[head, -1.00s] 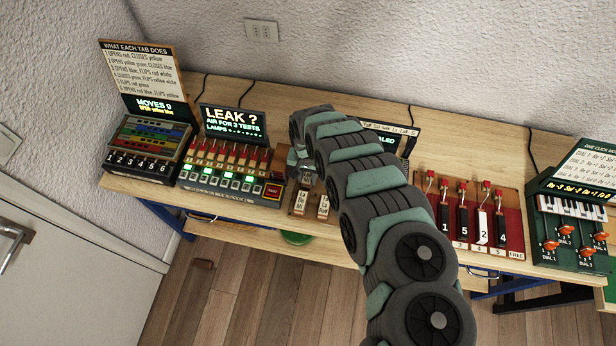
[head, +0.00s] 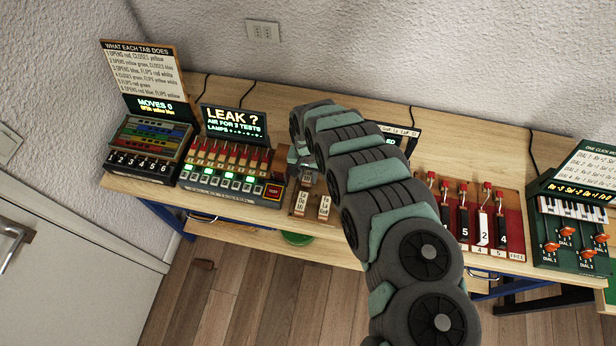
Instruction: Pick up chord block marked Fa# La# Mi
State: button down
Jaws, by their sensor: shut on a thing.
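My gripper (head: 304,174) is small and partly covered by my own arm in the head view, just behind the chord block stand. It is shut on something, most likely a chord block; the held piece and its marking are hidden. Two pale chord blocks with small dark lettering show at the front of the wooden stand: a left one (head: 302,204) and a right one (head: 323,208). Their lettering is too small to read surely. The stand's right part is hidden behind my arm.
The LEAK ? tester (head: 230,180) stands close to the left of my gripper. The tab device (head: 145,150) is farther left. A red rack of numbered levers (head: 512,215) and a green dial device (head: 575,225) stand at the right. The table's back strip is clear.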

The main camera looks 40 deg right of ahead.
aim_at(308, 176)
notch_tip(308, 176, up, 19)
jog(key=p, duration=0.7)
jog(key=shift+f, duration=0.2)
